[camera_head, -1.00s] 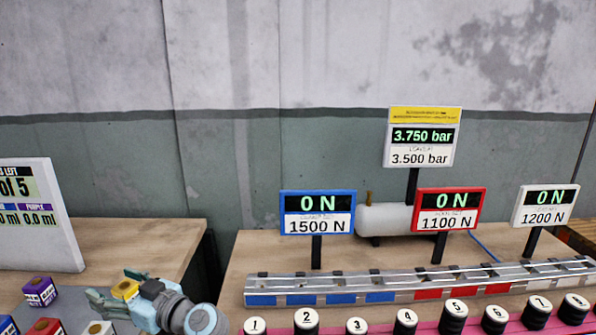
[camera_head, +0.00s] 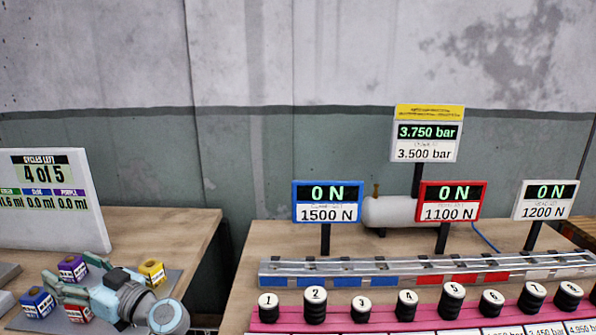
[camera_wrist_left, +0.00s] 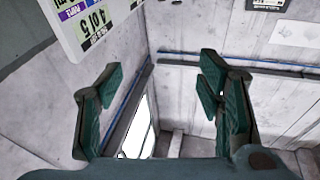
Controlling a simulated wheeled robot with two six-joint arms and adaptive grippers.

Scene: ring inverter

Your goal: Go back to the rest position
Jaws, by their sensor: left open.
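My left gripper (camera_head: 62,286) is over the left table in the head view, with its dark green fingers pointing left. It is open, with nothing between its fingers. It also shows in the left wrist view (camera_wrist_left: 160,85), where the fingers stand wide apart. Small cubes surround it in the head view: a purple one (camera_head: 73,268) behind it, a yellow one (camera_head: 152,272) to its right, a blue one (camera_head: 38,302) to its left and a red one (camera_head: 79,311) in front, partly hidden by the gripper. My right gripper is not in view.
A white sign (camera_head: 55,238) reading 4 of 5 stands behind the cubes. The right table holds a metal rail (camera_head: 420,262), numbered black knobs (camera_head: 408,303) on a pink panel, force displays (camera_head: 324,202) and a white tank (camera_head: 390,211). A gap separates the tables.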

